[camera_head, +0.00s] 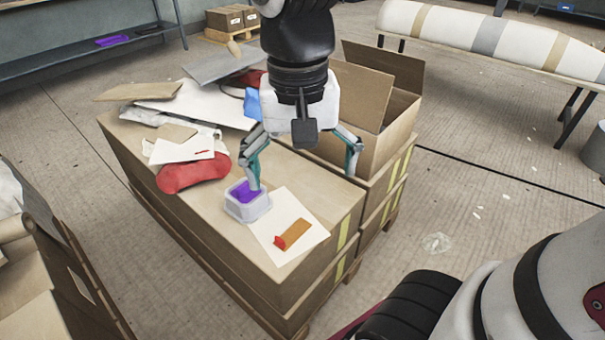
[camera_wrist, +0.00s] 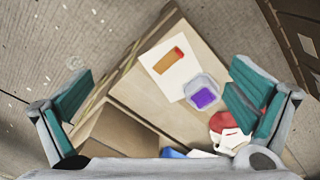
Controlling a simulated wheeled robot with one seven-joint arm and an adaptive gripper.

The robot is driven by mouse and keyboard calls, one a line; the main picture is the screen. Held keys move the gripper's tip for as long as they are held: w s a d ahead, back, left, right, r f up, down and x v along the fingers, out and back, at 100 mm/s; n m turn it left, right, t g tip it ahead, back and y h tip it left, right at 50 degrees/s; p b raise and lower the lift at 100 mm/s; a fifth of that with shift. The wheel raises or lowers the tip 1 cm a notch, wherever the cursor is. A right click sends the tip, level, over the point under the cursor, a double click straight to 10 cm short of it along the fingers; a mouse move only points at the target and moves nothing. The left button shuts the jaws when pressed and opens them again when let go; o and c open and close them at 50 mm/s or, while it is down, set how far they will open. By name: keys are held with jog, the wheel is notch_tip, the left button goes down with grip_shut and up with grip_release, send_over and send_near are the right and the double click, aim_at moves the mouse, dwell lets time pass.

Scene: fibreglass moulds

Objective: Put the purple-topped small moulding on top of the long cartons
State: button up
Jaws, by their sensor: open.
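The purple-topped small moulding (camera_head: 247,204) is a pale grey square cup with purple on top. It sits upright on the bare top of the long cartons (camera_head: 165,212), beside a white sheet. In the wrist view the moulding (camera_wrist: 202,92) shows just left of the right-hand finger. My gripper (camera_head: 304,178) is wide open and empty over the cartons. Its left finger overlaps the moulding's far edge in the head view; I cannot tell whether they touch. Both teal-padded fingers of my gripper (camera_wrist: 160,82) show in the wrist view.
A white sheet (camera_head: 282,215) with an orange-brown piece lies right of the moulding. A red pad (camera_head: 193,174) and loose sheets lie behind it. An open box (camera_head: 360,95) stands at the right. Another carton (camera_head: 60,290) is at the lower left.

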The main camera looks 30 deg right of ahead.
jog(key=s+n, duration=0.5)
jog(key=s, duration=0.9)
jog(key=shift+s+a+f+n+y, duration=0.2)
jog(key=shift+s+a+n+y, duration=0.1)
jog(key=shift+a, duration=0.1)
jog(key=shift+w, duration=0.1)
notch_tip(320, 180, up, 29)
jog(key=t+p, duration=0.4)
jog(key=p, duration=2.3)
jog(key=shift+d, duration=0.3)
